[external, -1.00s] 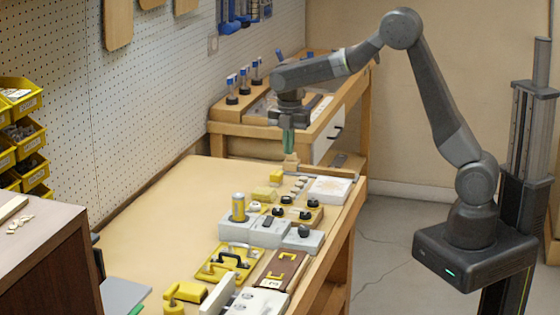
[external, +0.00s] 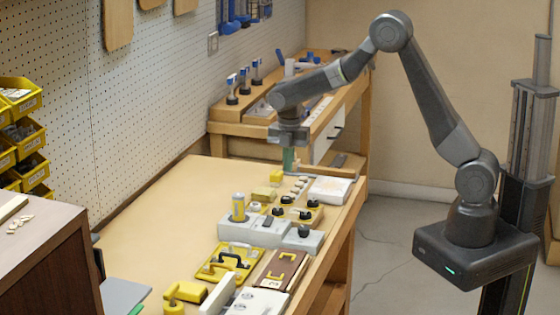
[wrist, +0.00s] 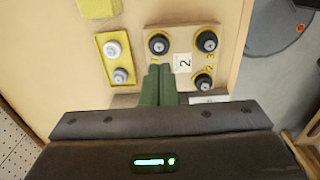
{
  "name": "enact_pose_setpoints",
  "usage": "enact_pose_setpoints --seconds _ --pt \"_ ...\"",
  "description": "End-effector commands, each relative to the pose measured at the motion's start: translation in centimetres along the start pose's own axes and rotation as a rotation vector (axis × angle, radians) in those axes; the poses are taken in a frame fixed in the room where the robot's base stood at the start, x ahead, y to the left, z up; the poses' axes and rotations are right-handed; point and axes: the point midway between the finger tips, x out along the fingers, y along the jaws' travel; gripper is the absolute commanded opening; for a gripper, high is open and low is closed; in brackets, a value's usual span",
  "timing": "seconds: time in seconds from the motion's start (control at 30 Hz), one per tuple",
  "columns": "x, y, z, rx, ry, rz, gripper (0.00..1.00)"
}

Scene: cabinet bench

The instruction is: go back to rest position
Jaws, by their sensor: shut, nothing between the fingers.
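My gripper (external: 289,168) hangs pointing down over the far end of the workbench (external: 190,205). Its green fingers are together with nothing between them. In the wrist view my gripper (wrist: 158,70) shows the two green fingers side by side, in front of a beige panel with several dark knobs and a "2" label (wrist: 182,64). The fingers overlap the panel's lower left part in that view; I cannot tell the gap. My arm is bent, with its elbow raised high.
A yellow plate (wrist: 104,47) with two knobs lies left of the panel. A second bench (external: 225,128) stands behind. Open floor lies right of the bench.

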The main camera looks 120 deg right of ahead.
Motion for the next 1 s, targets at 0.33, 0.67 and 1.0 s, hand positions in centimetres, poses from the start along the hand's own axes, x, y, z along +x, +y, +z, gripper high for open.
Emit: enact_pose_setpoints --seconds 0.33,0.67,1.0 --pt "-0.5 0.2 0.0 0.001 0.003 -0.014 0.0" --pt "-5.3 0.2 0.0 0.001 0.003 -0.018 0.0" --pt "-5.7 0.2 0.0 0.001 0.003 -0.021 0.0"
